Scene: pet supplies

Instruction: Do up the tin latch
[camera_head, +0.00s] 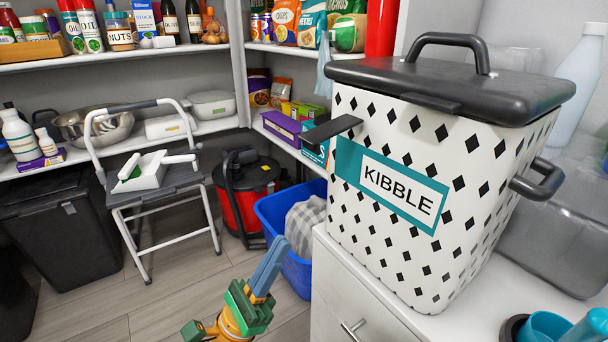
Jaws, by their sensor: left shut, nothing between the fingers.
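The kibble tin (375,230) is white with black diamonds and a teal label, and stands upright on a white cabinet. Its black lid (450,82) sits on top, with a loop handle and a dark tab (432,103) at the front edge. A flat black piece (331,131), which looks like the latch, sticks out from the upper front face to the left, apart from the lid tab. My left gripper (272,255) is low at bottom centre, left of and below the tin. Its blue fingers are together and empty. My right gripper does not show.
A black side handle (541,182) juts from the tin's right. Teal items (548,327) lie at the cabinet's front right. A blue bin (285,232) with grey cloth, a red vacuum (250,196) and a step stool (160,200) stand on the floor. Space left of the tin's front is clear.

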